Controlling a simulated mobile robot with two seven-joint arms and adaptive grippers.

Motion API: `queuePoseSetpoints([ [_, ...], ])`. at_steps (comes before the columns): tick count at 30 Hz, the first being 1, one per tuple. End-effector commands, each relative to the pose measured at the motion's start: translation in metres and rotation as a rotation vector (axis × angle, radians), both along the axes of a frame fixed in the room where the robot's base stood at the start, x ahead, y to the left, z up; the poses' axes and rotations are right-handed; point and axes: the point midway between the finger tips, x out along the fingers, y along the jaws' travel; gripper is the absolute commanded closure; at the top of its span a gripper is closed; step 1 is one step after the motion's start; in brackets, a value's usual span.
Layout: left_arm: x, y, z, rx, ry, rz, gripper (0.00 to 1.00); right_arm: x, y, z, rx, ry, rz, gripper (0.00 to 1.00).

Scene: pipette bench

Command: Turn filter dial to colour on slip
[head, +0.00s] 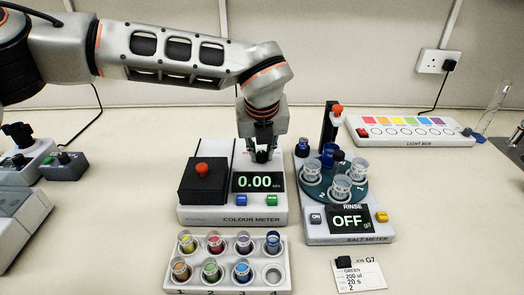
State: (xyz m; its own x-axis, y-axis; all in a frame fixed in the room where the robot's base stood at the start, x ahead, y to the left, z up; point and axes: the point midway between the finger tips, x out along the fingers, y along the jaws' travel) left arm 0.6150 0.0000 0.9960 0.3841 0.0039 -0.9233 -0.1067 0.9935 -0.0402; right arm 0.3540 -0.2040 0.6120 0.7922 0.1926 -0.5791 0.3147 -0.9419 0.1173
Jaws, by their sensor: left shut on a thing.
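The colour meter (198,216) stands mid-bench, with a display reading 0.00, a blue and a green button, and a black box (203,186) with a red knob. My left gripper (262,157) points down at its top, behind the display, shut on what seems to be the filter dial. The fingers hide the dial, so its setting cannot be read. The job slip (360,276) lies at the lower right under a small black block. It reads JOB G7, GREEN, 200 ul, 20 s and a last line ending in 2. My right gripper is out of view.
A white rack (232,285) of coloured vials stands in front of the meter. The salt meter (350,239), with a cup carousel and an OFF display, is close on the right. A light box (412,133) lies behind it. Bare bench shows left of the rack.

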Motion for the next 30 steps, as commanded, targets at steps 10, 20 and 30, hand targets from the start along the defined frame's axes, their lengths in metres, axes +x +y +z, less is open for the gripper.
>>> queuePoseSetpoints([
  [10, 0.0008, 0.0008, 0.0013, -0.003, -0.002, -0.176, 1.00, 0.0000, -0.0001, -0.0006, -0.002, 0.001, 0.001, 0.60],
  [20, 0.0007, 0.0009, 0.0016, -0.001, -0.002, -0.218, 1.00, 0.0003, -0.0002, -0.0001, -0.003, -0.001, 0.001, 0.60],
  [30, 0.0008, 0.0010, 0.0016, -0.002, -0.003, -0.217, 0.66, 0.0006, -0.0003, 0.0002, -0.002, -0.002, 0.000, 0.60],
])
